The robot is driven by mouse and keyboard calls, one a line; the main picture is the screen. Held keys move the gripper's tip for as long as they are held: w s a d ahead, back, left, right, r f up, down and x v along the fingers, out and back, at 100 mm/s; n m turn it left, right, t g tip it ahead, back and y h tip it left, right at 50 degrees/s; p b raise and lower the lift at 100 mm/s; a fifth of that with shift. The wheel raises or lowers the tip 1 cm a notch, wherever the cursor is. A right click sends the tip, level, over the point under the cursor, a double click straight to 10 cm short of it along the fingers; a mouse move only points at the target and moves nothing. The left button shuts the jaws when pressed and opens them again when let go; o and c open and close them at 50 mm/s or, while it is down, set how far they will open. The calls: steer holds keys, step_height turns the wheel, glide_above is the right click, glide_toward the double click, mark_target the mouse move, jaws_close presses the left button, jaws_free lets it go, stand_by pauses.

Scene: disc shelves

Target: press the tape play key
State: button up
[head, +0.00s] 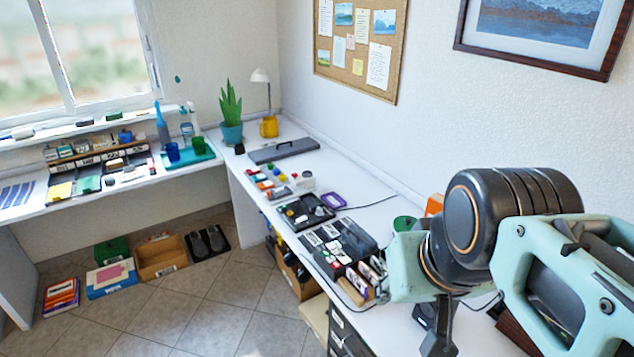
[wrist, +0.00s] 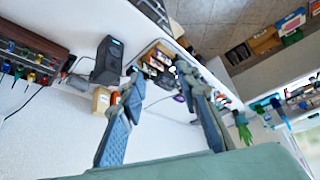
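A dark tape-player-like device (head: 357,240) lies on the right-hand white counter in the head view. Small white, red and green keys (head: 333,259) show at its near left side, but I cannot tell which is the play key. In the wrist view, a dark cluster with small coloured parts (wrist: 157,60) shows beyond the fingertips, partly hidden by them; I cannot tell if it is the same device. My gripper (wrist: 160,74) has its two blue-grey fingers apart with nothing between them. In the head view, my arm hides part of the counter's near end.
A black tray (head: 305,212) and small coloured blocks (head: 268,180) lie farther along the counter. A dark box with a lit display (wrist: 108,60) and a rack of coloured-handled tools (wrist: 28,62) show in the wrist view. The tiled floor (head: 210,295) is partly clear.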

steer(key=shift+c, duration=0.5)
jaws_close()
stand_by(1.0)
